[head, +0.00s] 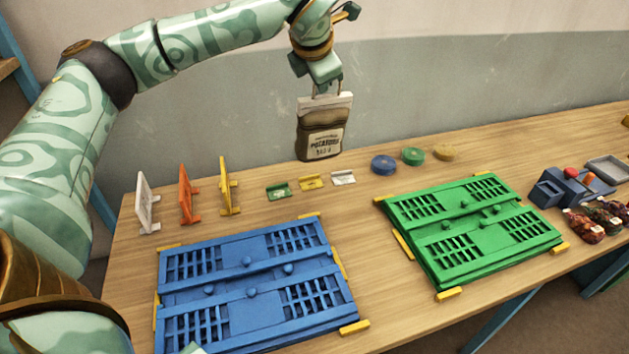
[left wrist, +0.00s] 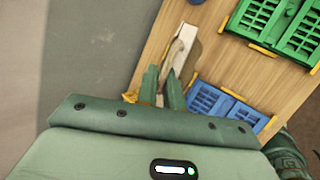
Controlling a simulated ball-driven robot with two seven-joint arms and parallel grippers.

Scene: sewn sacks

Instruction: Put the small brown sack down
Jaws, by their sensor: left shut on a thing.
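The small brown sack (head: 321,137) has a pale top band and a printed label. It hangs upright from my left gripper (head: 327,88), which is shut on its top. In the head view its bottom is level with the table's back edge; I cannot tell its exact height above the table. In the left wrist view the sack (left wrist: 181,50) is seen from above, just beyond the fingers of the left gripper (left wrist: 162,80). My right gripper is not in view.
On the table (head: 370,220) lie a blue crate (head: 250,292) and a green crate (head: 470,228), both folded flat. Small stands (head: 186,193), clips (head: 311,182) and tape rolls (head: 383,164) line the back. Filled net bags (head: 585,226) lie right. Bare wood separates the crates.

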